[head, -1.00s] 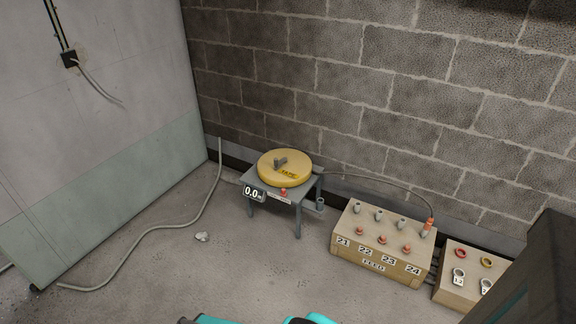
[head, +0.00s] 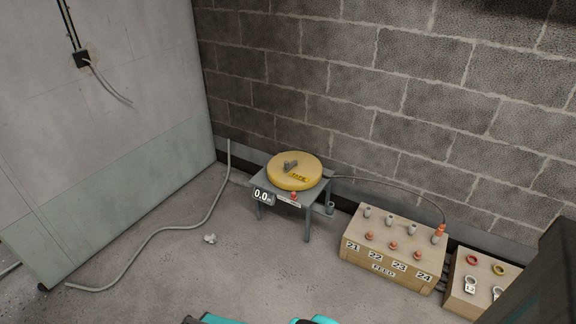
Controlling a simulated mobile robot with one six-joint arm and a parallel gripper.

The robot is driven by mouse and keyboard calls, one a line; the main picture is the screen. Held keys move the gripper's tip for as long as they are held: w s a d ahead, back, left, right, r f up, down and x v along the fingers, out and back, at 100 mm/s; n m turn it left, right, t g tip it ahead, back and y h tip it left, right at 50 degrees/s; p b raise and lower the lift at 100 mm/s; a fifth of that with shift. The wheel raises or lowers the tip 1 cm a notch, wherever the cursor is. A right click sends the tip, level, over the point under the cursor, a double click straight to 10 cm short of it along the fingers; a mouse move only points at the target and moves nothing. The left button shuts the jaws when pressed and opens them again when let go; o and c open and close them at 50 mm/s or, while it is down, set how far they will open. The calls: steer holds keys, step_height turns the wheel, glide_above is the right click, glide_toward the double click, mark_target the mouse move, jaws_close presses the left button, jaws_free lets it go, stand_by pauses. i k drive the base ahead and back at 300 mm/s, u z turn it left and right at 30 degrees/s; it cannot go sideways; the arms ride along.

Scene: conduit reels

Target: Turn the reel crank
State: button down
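The reel (head: 303,163) is a round yellow drum lying flat on a small grey stand (head: 264,182) near the block wall. A grey crank handle (head: 290,166) shows on top of the reel, left of its middle. A display (head: 262,196) on the stand's front reads 0.0. A small red-orange part (head: 294,196) sits at the stand's front edge. My gripper cannot be made out. Only teal and dark parts of my own body show at the bottom edge, well in front of the stand.
A beige box (head: 390,272) labelled 21 to 24 stands right of the stand, joined to the reel by a thin cable. A second box (head: 465,300) holds rings and tags. A loose conduit (head: 157,232) and a crumpled scrap (head: 210,239) lie on the floor left.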

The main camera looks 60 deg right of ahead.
mark_target(287, 167)
steer(key=z, duration=0.55)
steer(key=i, duration=1.3)
steer(key=u, duration=0.1)
